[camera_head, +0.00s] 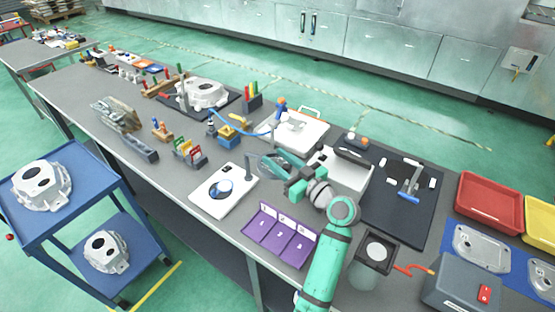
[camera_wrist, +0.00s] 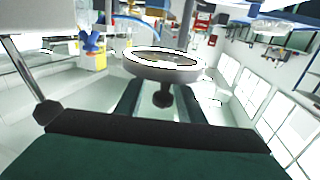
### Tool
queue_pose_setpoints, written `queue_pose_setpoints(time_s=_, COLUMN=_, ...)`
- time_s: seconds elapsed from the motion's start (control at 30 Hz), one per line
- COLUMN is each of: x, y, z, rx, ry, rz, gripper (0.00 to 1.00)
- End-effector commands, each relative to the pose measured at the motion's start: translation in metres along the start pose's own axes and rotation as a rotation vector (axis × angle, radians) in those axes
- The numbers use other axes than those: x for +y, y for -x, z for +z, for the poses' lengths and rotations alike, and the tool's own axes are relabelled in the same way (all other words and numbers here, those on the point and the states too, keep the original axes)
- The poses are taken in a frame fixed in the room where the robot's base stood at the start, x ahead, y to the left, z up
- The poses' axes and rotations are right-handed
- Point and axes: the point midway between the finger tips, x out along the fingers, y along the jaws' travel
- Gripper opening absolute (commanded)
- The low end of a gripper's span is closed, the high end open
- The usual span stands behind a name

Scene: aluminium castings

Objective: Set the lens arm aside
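The lens arm has a round, pale-rimmed lens (camera_wrist: 163,66) with a short dark knob (camera_wrist: 163,97) on its near side. In the head view its lens (camera_head: 279,166) shows beside my gripper (camera_head: 294,185), to the right of a grey post (camera_head: 250,166) on a white base board (camera_head: 206,206). In the wrist view the two dark green fingers of my gripper (camera_wrist: 160,100) stand apart, one on each side of the knob. A gap seems to show on both sides of it, and contact is not clear. My wrist partly hides the lens from the head camera.
A purple three-part tray (camera_head: 275,252) is in front, a white tray (camera_head: 352,181) behind my gripper. A black mat (camera_head: 385,220), grey cup (camera_head: 364,274) and red bin (camera_head: 489,201) are to the right.

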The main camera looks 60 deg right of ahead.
Motion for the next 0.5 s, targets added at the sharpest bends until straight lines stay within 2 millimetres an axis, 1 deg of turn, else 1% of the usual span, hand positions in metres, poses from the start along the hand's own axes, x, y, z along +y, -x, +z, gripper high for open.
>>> queue_pose_setpoints(time_s=0.17, x=0.0, y=0.0, z=-0.002, rx=0.001, ry=0.001, rz=-0.001, gripper=0.35)
queue_pose_setpoints(time_s=0.27, x=0.0, y=0.0, z=-0.009, rx=0.002, ry=0.002, rz=-0.001, gripper=0.35)
queue_pose_setpoints(time_s=0.4, x=0.0, y=0.0, z=-0.032, rx=0.004, ry=0.004, rz=0.0, gripper=0.35)
queue_pose_setpoints(time_s=0.5, x=-0.007, y=0.012, z=-0.046, rx=0.002, ry=0.004, rz=0.002, gripper=0.35)
